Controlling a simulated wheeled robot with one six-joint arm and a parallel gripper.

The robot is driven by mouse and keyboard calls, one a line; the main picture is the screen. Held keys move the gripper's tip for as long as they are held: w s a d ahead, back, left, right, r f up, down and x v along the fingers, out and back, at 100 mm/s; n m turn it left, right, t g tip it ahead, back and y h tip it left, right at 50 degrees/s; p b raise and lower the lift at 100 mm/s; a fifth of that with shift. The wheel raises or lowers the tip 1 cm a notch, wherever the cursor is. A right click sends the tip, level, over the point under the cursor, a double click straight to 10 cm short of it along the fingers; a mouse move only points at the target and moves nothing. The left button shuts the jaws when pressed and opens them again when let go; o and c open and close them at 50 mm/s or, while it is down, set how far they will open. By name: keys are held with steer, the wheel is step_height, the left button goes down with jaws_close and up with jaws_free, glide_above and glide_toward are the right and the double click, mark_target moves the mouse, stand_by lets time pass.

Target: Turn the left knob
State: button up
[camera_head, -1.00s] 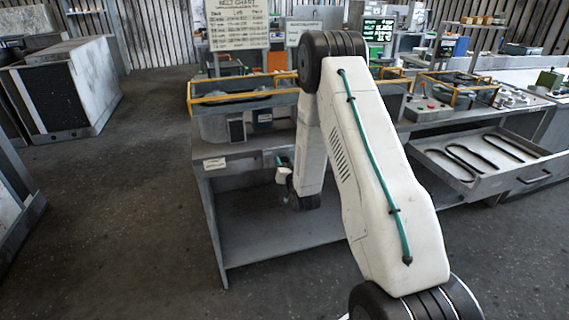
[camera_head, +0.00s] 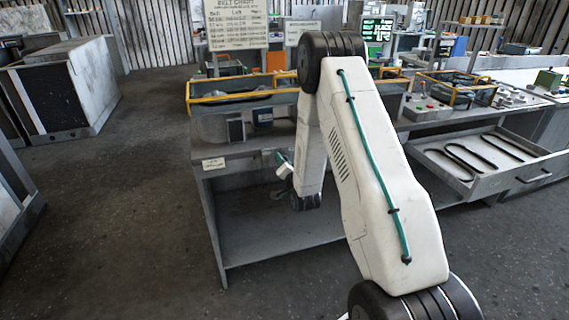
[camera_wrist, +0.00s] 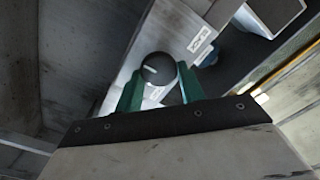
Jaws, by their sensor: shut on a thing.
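A dark round knob (camera_wrist: 158,69) with a white pointer line shows in the wrist view on a pale panel. My gripper (camera_wrist: 162,84) has its two green fingers on either side of the knob, and it is shut on it. The pointer line lies tilted in the picture. I cannot tell from this view whether this is the left knob. In the head view my arm hides the knob, and only a bit of my gripper's green (camera_head: 281,158) shows beside the bench.
The bench (camera_head: 270,256) has an open lower shelf. A yellow-railed frame (camera_head: 235,97) stands on top of it. An open drawer (camera_head: 515,185) with dark belts juts out at the right. In the wrist view a blue part (camera_wrist: 208,47) lies close to the knob. The floor at left is clear.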

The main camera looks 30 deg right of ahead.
steer(key=o, duration=1)
steer(key=shift+c, duration=0.2)
steer(key=v, duration=0.8)
